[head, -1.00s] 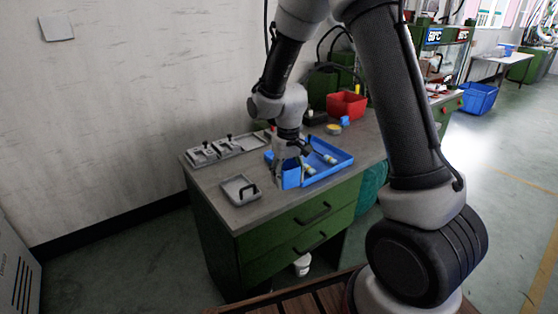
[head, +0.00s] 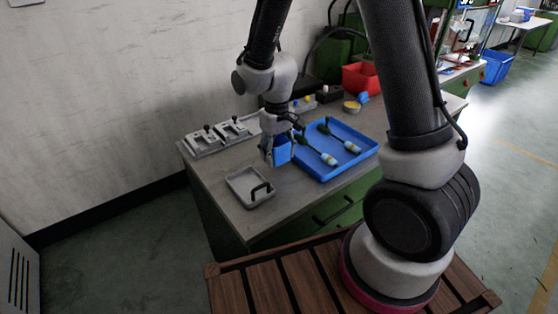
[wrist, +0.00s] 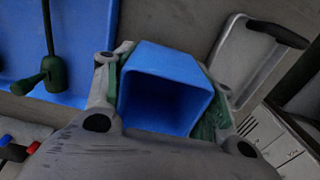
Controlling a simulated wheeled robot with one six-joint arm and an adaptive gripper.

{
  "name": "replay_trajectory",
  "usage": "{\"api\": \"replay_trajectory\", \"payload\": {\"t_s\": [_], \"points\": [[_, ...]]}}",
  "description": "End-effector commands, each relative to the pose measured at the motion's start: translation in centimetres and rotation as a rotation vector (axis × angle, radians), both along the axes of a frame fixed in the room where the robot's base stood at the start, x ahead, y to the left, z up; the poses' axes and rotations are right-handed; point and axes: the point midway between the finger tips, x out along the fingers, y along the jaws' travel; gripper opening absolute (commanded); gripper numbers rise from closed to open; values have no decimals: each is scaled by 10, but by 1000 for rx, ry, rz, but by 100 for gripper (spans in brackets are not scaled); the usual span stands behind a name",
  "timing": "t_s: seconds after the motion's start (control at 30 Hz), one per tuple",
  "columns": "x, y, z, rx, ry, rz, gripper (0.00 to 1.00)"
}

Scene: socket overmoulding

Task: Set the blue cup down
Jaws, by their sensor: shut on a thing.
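The blue cup (wrist: 165,85) shows in the wrist view with its open mouth toward the camera, between the two fingers of my gripper (wrist: 160,75). My gripper (head: 274,150) is shut on the cup. In the head view the cup (head: 283,152) is partly hidden by the fingers. It is just left of the blue tray and behind the grey handled tray. I cannot tell whether its base touches the bench (head: 215,180).
The blue tray (head: 325,172) holds two dark green tools with pale ends. A grey tray (head: 236,187) with a black handle lies in front of the cup. Grey fixtures (head: 205,141) stand at the back left. A red bin (head: 360,78) stands at the back right.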

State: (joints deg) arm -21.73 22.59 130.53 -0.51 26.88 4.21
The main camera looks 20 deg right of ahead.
Motion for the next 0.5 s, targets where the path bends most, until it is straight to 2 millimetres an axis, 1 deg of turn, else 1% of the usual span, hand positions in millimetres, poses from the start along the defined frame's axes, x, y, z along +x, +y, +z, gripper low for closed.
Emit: {"api": "replay_trajectory", "payload": {"t_s": [0.1,0.23,0.3,0.5], "points": [[-1,-1,-20,-2,5,0,37],[-1,0,-36,-1,4,0,37],[0,0,-39,0,1,0,37],[0,0,-39,0,0,0,37]]}}
